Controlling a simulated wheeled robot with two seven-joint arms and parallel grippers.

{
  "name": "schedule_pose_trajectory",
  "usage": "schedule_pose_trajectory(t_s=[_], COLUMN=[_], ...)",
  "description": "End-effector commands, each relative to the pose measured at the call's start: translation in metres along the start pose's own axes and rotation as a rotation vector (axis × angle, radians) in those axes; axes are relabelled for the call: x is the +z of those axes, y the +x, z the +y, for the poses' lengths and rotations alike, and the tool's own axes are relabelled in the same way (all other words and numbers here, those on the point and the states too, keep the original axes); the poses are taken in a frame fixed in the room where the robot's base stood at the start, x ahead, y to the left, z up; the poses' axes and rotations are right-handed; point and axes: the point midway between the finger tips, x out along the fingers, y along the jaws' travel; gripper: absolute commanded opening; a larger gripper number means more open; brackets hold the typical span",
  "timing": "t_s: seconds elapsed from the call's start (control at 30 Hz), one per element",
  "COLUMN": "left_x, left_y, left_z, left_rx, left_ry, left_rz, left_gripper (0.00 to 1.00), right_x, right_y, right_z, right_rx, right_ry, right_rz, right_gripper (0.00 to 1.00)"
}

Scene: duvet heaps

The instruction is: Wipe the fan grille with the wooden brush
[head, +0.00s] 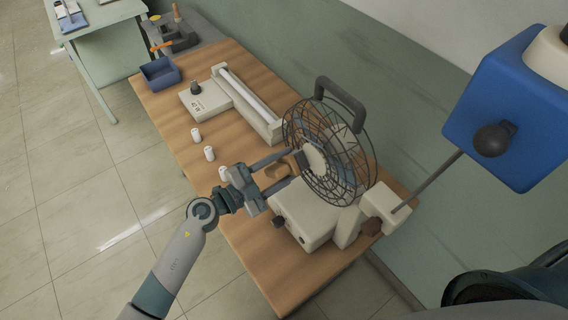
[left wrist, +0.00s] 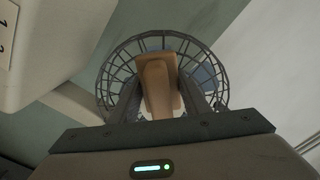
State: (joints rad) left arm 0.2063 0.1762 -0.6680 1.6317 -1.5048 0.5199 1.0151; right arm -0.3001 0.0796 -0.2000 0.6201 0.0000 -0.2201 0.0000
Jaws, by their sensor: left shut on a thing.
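The fan grille (head: 329,172) is a round cage of dark wire with a pale hub, standing upright on the wooden table. My left gripper (head: 283,172) is in front of the grille's left side, shut on the wooden brush (head: 279,169). The brush's dark head is close against the middle of the grille; I cannot tell for certain if it touches. In the left wrist view the brush (left wrist: 158,85) stands between the fingers of the gripper (left wrist: 165,100), and the grille (left wrist: 110,82) spreads behind it. My right gripper is not in view.
On the wooden table (head: 255,250) are several white cylinders (head: 209,153), a pale device with a long tube (head: 245,105) and a blue tray (head: 160,74). A blue box on a rod (head: 508,105) rises at the right. Open floor (head: 60,200) lies left of the table.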

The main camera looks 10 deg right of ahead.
Motion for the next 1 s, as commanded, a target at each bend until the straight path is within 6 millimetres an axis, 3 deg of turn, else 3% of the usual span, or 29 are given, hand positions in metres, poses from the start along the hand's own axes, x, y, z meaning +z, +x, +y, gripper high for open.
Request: schedule_pose_trajectory(t_s=[0.5, 1.0], left_x=[-0.024, -0.026], left_y=[-0.002, 0.001], left_z=[0.024, 0.025], left_rx=[0.0, -0.001], left_ry=[0.001, 0.0], left_rz=[0.0, 0.001], left_gripper=[0.25, 0.25], right_x=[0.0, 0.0], right_y=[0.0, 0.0], right_z=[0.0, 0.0], right_rx=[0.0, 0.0], right_ry=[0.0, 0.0], right_rz=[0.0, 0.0], right_gripper=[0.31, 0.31])
